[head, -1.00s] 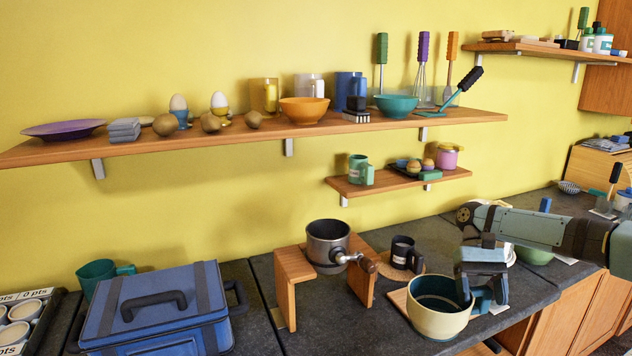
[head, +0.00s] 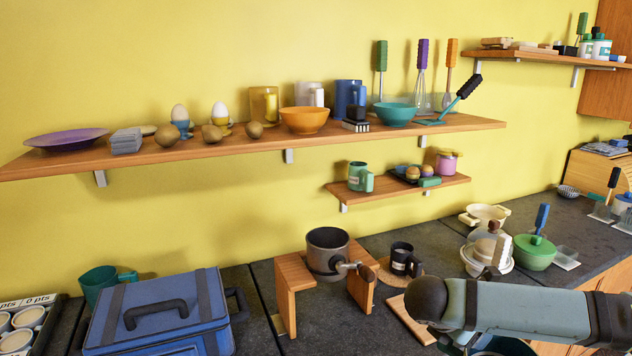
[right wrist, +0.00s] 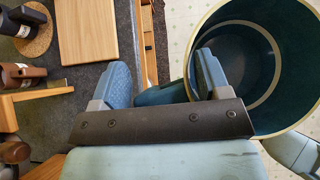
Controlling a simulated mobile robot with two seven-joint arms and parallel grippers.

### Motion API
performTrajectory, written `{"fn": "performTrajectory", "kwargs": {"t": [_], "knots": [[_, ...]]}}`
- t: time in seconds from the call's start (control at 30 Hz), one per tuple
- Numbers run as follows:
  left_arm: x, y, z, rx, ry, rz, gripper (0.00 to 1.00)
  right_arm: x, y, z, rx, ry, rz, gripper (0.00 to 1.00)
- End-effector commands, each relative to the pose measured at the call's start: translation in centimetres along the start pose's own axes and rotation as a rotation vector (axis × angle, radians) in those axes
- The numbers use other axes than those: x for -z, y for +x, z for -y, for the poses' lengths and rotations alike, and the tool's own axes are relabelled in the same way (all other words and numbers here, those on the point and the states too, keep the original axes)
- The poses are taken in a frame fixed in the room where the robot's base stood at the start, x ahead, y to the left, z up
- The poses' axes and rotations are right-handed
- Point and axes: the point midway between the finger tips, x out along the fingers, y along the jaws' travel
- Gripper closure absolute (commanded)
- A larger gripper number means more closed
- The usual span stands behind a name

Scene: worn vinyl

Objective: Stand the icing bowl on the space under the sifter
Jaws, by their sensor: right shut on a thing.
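The sifter (head: 327,243), a grey metal pot with a side crank, sits in a wooden stand (head: 294,290) in the head view. The counter space under the sifter (head: 325,310), between the stand's legs, looks empty. My right gripper (right wrist: 160,88) is shut on the icing bowl (right wrist: 262,65), which has a cream rim and teal inside, at its side nearest me in the right wrist view. The exact grip point is partly hidden. In the head view my right arm covers most of the bowl (head: 503,346), at the lower right, right of the stand. My left gripper is not in view.
A black mug (head: 401,257) on a cork mat stands right of the stand. A wooden board (head: 405,320) lies on the counter in front of it. A blue box (head: 165,312) stands at left. A domed dish (head: 487,254) and green bowl (head: 536,253) stand at right.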

Motion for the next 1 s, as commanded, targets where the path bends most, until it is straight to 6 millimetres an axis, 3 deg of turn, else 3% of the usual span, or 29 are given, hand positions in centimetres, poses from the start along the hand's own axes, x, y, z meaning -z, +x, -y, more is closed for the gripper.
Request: {"fn": "performTrajectory", "kwargs": {"t": [0.47,0.8,1.0], "knots": [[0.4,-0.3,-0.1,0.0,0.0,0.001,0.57,0.7,-1.2,0.7,-0.212,-0.197,-0.002,1.0],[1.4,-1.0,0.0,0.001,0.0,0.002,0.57,1.7,-4.4,2.3,-0.644,-0.595,0.001,1.0],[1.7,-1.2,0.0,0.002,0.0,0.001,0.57,2.1,-5.8,2.9,-0.799,-0.741,0.004,1.0]]}}
